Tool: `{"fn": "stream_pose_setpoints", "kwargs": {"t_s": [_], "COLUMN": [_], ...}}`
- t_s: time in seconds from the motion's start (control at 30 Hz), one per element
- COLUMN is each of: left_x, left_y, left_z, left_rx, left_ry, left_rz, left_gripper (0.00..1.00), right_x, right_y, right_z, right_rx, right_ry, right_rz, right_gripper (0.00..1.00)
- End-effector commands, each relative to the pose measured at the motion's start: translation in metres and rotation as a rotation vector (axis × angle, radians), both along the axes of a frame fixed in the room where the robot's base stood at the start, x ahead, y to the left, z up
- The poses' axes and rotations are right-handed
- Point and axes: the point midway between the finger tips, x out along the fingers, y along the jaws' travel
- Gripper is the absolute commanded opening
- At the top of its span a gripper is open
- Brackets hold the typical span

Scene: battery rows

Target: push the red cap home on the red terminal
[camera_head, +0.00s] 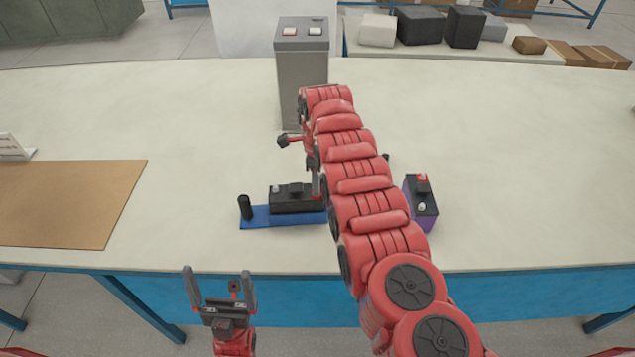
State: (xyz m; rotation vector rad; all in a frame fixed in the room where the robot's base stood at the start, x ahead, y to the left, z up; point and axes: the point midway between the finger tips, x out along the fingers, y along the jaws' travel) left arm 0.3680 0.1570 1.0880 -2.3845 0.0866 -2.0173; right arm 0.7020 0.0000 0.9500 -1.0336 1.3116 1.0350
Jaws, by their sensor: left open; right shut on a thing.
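A black battery (297,199) lies on a blue tray (284,221) on the table, with a pale terminal at its left end. My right arm covers the battery's right end, so the red terminal is hidden. My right gripper (318,188) points down at that end, mostly hidden behind the arm. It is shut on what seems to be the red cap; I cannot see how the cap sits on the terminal. My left gripper (220,284) is open and empty, in front of the table's near edge.
A black post (245,207) stands at the tray's left end. Another battery (421,203), purple-sided with a red top piece, stands to the right of my arm. A grey box with two buttons (302,65) stands behind. A brown mat (65,203) lies left.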

Motion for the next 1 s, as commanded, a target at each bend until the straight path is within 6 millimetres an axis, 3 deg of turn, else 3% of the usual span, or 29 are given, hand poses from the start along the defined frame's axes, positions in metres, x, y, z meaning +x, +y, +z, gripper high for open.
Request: {"fn": "stream_pose_setpoints", "kwargs": {"t_s": [0.27, 0.3, 0.5, 0.7, 0.87, 1.0], "left_x": [0.0, 0.0, 0.0, 0.0, 0.0, 0.0], "left_y": [0.0, 0.0, 0.0, 0.0, 0.0, 0.0], "left_z": [-0.0005, -0.0005, -0.0005, -0.0005, -0.0005, -0.0005], "left_rx": [0.0, 0.0, 0.0, 0.0, 0.0, 0.0], "left_ry": [0.0, 0.0, 0.0, 0.0, 0.0, 0.0], "left_rz": [0.0, 0.0, 0.0, 0.0, 0.0, 0.0], "left_gripper": [1.0, 1.0, 1.0, 1.0, 1.0, 1.0], "right_x": [-0.0005, -0.0005, -0.0005, -0.0003, -0.0002, -0.0002], "right_y": [-0.0003, -0.0003, -0.0003, -0.0001, -0.0001, -0.0001], "right_z": [-0.0014, -0.0014, -0.0013, -0.001, -0.001, -0.0009], "right_rx": [-0.001, -0.001, -0.001, -0.001, -0.001, 0.0], "right_ry": [0.002, 0.002, 0.002, 0.001, 0.001, 0.001], "right_rz": [0.0, 0.0, 0.0, 0.0, 0.0, 0.0], "right_gripper": [0.0, 0.31, 0.65, 0.65, 0.93, 0.94]}}
